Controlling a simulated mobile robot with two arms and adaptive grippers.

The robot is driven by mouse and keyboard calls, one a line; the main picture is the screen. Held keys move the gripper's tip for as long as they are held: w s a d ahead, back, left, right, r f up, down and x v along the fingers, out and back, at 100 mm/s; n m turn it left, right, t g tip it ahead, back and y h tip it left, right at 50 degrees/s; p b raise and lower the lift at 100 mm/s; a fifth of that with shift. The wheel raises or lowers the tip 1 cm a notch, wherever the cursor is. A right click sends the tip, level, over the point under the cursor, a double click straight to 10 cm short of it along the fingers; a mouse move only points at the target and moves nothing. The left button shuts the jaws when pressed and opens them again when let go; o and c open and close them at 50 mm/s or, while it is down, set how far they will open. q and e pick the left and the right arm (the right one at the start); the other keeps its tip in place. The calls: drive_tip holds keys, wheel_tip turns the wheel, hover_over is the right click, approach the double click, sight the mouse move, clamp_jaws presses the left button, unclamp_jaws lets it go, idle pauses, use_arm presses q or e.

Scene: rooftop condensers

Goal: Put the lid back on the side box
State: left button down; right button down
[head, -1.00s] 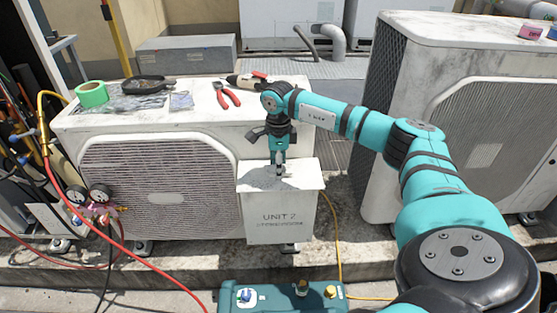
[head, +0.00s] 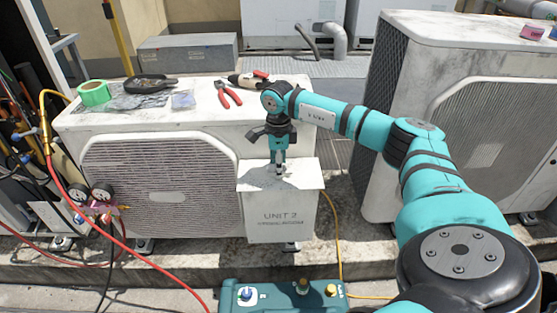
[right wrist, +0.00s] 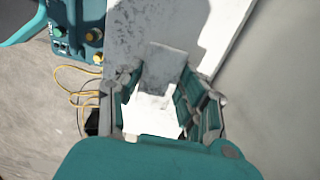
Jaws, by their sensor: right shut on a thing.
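The side box (head: 281,224) is a pale box with "UNIT 2" lettering, at the right front of the left condenser. Its lid (head: 252,179), a flat pale plate with grey wear, lies level over the box top. I cannot tell whether it is fully seated. My right gripper (head: 280,171) points straight down at the lid's middle and is shut on its raised grip. In the right wrist view, a grey upright tab (right wrist: 164,67) shows between the fingers (right wrist: 168,84), with the lid's worn surface (right wrist: 143,22) around it. My left gripper is not in view.
The left condenser (head: 160,190) carries green tape (head: 95,93), a dark pan (head: 150,83) and red pliers (head: 228,94). A teal machine (head: 270,296) stands in front of the box. Red and yellow hoses (head: 78,215) hang at left. The right condenser (head: 400,75) stands beyond a gap.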

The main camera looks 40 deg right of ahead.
drive_tip(key=shift+f, duration=0.2)
idle(0.4)
idle(0.3)
drive_tip(key=shift+f, duration=0.2)
